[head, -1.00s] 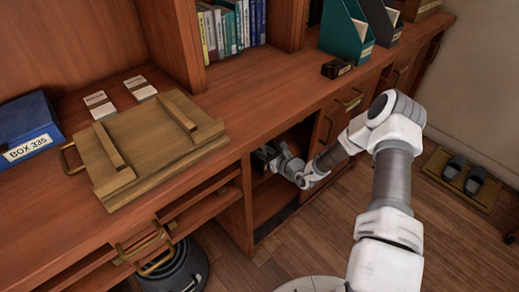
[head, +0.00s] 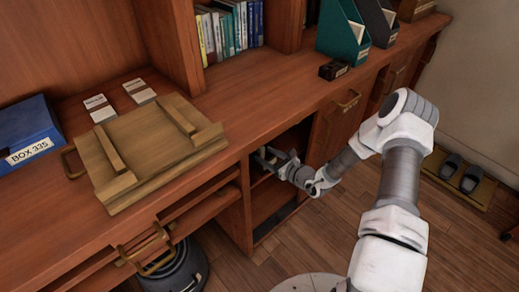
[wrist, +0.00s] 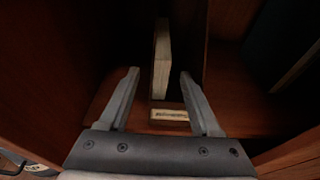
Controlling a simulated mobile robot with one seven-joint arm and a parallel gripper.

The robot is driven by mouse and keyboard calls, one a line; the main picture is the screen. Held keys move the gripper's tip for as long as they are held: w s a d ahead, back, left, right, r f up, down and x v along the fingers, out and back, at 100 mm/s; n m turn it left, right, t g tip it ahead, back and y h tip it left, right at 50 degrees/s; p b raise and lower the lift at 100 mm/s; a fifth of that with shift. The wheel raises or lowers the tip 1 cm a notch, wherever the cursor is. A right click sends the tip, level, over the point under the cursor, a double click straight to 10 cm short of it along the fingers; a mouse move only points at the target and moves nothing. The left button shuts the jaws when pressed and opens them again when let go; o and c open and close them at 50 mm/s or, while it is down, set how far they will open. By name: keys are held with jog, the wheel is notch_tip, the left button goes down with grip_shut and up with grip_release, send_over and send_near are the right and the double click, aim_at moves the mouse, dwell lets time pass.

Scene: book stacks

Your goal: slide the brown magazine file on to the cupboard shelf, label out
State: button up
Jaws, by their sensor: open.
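The brown magazine file stands upright inside the dim cupboard in the wrist view, with pale papers (wrist: 161,62) showing in it and a pale label (wrist: 169,115) low on the side facing me. Its dark sides blend into the shadow, so its outline is hard to tell. The cupboard shelf (wrist: 100,108) shows beside it. My gripper (wrist: 160,75) is open, its fingers on either side of the file in the picture; I see no grip on it. In the head view my gripper (head: 264,160) is at the cupboard opening, and the file cannot be made out.
A dark upright thing (wrist: 285,45) stands right of a divider. On the counter are a teal file (head: 343,35), a dark grey file (head: 377,22), a small black box (head: 334,70), a wooden board (head: 150,150) and a blue box (head: 27,135). Floor (head: 310,240) before the cupboard is clear.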

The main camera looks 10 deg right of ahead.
jog(key=p+v, duration=0.3)
jog(key=v, duration=0.9)
jog(key=shift+s, duration=0.25)
jog(key=shift+s+d+r, duration=0.1)
jog(key=shift+d+r, duration=0.05)
